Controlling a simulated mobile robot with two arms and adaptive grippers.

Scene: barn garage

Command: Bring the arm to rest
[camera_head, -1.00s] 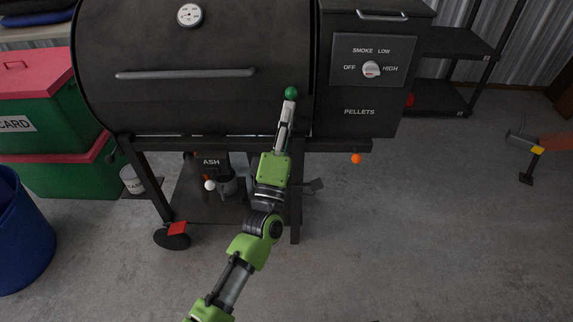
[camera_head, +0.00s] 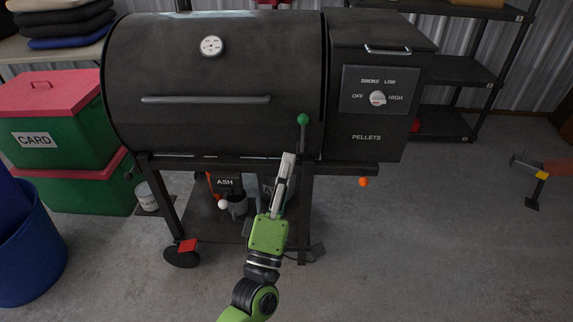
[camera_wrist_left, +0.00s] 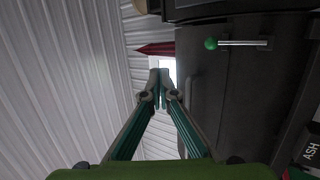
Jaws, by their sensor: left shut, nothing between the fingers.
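My left gripper (camera_head: 288,158) is in the middle of the head view, in front of the dark grill (camera_head: 215,85), pointing up. Its light fingers are together and empty. The left wrist view shows the same fingers closed to a narrow shape, with the fingertips (camera_wrist_left: 160,82) meeting at the middle. A lever with a green ball knob (camera_head: 303,119) stands on the grill just above and right of the fingertips, and they look apart from it. The knob also shows in the left wrist view (camera_wrist_left: 211,44), right of the fingers. My right gripper is not in view.
A pellet box with a control dial (camera_head: 377,98) forms the grill's right side. Green bins with red lids (camera_head: 50,90) and a blue tub (camera_head: 32,255) stand at left. A black shelf (camera_head: 455,70) stands behind at right.

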